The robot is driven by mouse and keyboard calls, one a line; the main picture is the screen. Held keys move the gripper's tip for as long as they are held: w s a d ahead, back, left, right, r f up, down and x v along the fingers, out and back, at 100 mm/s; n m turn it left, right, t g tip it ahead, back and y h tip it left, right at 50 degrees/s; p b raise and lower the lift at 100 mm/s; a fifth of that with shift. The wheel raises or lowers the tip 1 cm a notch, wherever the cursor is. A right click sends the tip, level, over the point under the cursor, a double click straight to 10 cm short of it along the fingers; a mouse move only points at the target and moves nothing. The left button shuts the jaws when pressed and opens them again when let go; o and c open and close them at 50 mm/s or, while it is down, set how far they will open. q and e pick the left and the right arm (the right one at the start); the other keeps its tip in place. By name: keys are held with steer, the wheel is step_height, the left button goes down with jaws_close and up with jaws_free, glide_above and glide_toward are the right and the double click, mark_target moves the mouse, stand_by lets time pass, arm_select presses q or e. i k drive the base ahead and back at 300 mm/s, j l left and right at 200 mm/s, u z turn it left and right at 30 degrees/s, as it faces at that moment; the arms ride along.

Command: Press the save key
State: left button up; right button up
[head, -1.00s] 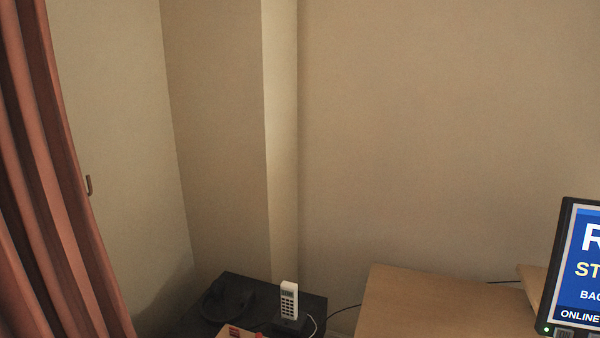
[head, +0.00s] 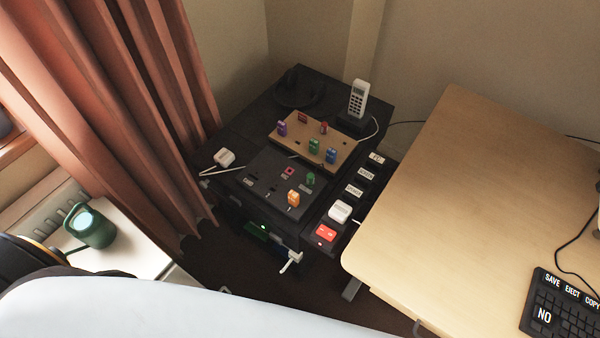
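The save key (head: 552,279) is a dark key with a white SAVE label at the top left of a black keyboard (head: 566,312). The keyboard lies at the right edge of the head view, on the wooden desk, and is cut off by the frame. Keys labelled EJECT (head: 572,291) and COPY (head: 592,301) sit beside it, and a larger NO key (head: 544,315) is below it. Neither of my grippers shows in the head view.
The wooden desk (head: 460,190) is mostly bare left of the keyboard, with a cable near it. A dark cabinet (head: 240,135) holds boards with coloured pieces, a white phone (head: 358,98) and a charger (head: 226,158). Red curtains (head: 110,90) and a green lamp-like device (head: 90,228) are at left.

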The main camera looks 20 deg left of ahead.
mark_target(546, 278)
steer(key=z, duration=2.15)
